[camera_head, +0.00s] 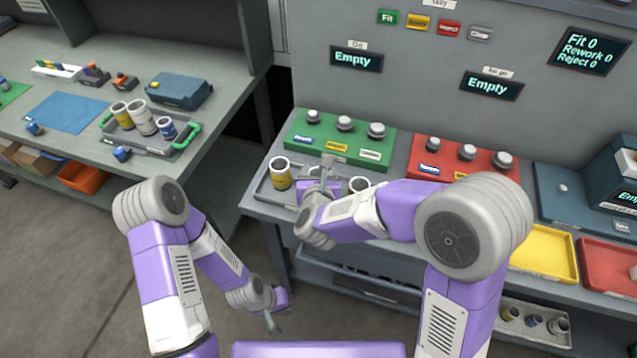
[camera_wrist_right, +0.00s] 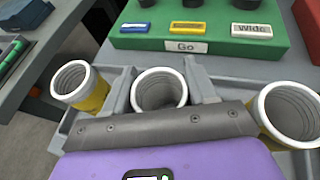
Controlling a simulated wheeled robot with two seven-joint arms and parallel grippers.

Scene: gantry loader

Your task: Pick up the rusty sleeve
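Three sleeves stand in a grey tray (camera_head: 262,188) on the right-hand bench. The left sleeve (camera_head: 280,173) has a yellow band; it also shows in the right wrist view (camera_wrist_right: 78,86). The middle sleeve (camera_wrist_right: 158,92) shows mainly its pale rim and grey inside. The right sleeve (camera_wrist_right: 290,112) has a yellow band; in the head view (camera_head: 358,185) it is partly hidden. I cannot tell which is rusty. My right gripper (camera_head: 327,165) is over the tray near the middle sleeve; its fingertips' opening is unclear. My left gripper (camera_head: 270,322) hangs low, away from the benches.
A green block (camera_head: 335,138) with grey knobs stands behind the tray, with a red block (camera_head: 462,160) to its right. Yellow (camera_head: 545,250) and red (camera_head: 606,265) trays lie further right. The left bench has another tray of sleeves (camera_head: 180,143) with green handles.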

